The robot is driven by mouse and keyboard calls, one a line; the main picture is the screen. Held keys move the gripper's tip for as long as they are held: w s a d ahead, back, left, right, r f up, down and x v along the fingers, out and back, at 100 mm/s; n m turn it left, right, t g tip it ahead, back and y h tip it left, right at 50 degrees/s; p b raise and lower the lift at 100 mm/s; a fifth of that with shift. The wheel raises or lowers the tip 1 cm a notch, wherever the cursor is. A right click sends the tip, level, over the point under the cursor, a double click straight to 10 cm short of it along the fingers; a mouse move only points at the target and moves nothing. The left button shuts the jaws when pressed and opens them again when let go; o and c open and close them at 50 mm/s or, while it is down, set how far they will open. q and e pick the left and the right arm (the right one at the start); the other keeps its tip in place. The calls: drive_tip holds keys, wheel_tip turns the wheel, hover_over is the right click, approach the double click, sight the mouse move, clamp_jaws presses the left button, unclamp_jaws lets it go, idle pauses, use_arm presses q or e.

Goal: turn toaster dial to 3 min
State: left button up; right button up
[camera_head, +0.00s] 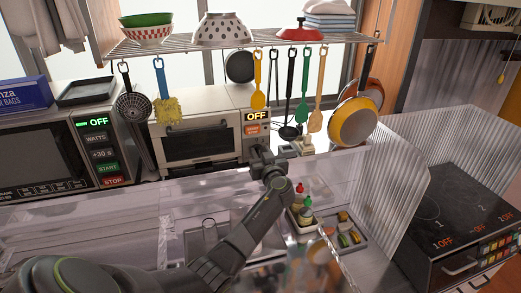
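The toaster oven (200,132) is cream-coloured, with a dark glass door, and stands on the counter behind the clear panel. Its right-hand control strip has a yellow "OFF" display (257,117) with a small orange label (252,129) below it. My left gripper (262,154) is at the lower part of this strip and covers it, so I cannot see the dial. I cannot tell whether the gripper touches the dial, or whether its fingers are open or shut. My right gripper is not in view.
A clear panel (120,190) runs in front of the counter. Utensils, including a yellow spatula (258,94), hang from the rack (180,45) above the toaster. A microwave (45,157) stands left, a stove (455,215) right. Small bottles (305,212) stand near my forearm.

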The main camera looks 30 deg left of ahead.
use_arm(q)
drive_tip(key=shift+w+a, duration=0.15)
drive_tip(key=shift+a, duration=0.1)
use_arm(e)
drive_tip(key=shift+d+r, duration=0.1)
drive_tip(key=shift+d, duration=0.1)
use_arm(q)
clamp_jaws()
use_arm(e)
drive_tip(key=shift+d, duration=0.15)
